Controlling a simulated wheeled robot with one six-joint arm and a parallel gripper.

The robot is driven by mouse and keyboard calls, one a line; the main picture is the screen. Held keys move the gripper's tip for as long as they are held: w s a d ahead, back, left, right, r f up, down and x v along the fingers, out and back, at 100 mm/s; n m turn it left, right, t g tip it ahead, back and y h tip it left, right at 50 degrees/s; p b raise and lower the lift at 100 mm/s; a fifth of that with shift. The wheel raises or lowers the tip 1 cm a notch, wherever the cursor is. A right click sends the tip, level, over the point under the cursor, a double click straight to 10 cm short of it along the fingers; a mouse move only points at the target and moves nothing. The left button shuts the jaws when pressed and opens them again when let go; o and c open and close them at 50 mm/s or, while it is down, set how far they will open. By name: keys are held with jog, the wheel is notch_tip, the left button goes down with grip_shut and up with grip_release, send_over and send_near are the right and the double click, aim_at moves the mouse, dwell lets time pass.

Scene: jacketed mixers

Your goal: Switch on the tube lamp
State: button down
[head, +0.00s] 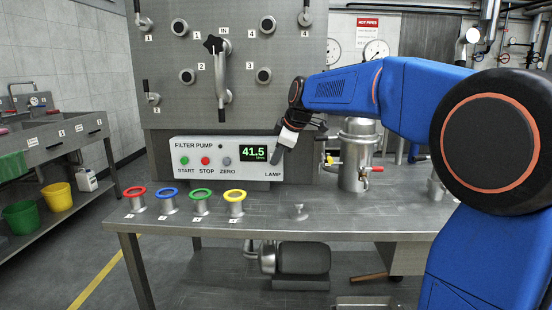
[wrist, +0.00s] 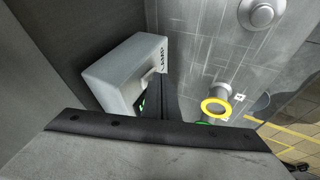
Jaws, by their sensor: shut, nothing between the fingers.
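The filter pump panel (head: 215,160) is a pale box on the bench with a lit green display (head: 261,153) reading 41.5. A LAMP label (head: 272,174) is at its lower right; it also shows in the wrist view (wrist: 163,57). A small grey lever-like part (wrist: 150,73) sits beside that label in the wrist view. My gripper (head: 276,159) is shut and empty, right in front of the panel's right end, just above the label, and hides that part of the panel in the head view. Whether it touches the panel I cannot tell. I cannot make out the tube lamp itself.
START (head: 184,160), STOP (head: 205,160) and ZERO (head: 227,161) buttons are left on the panel. Red, blue, green and yellow-ringed (head: 235,196) holders stand along the bench front. A steel vessel (head: 357,150) with small valves stands right of my gripper.

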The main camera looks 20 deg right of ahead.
jog(key=shift+w+f, duration=0.1)
jog(key=shift+f, duration=0.45)
jog(key=shift+r, duration=0.1)
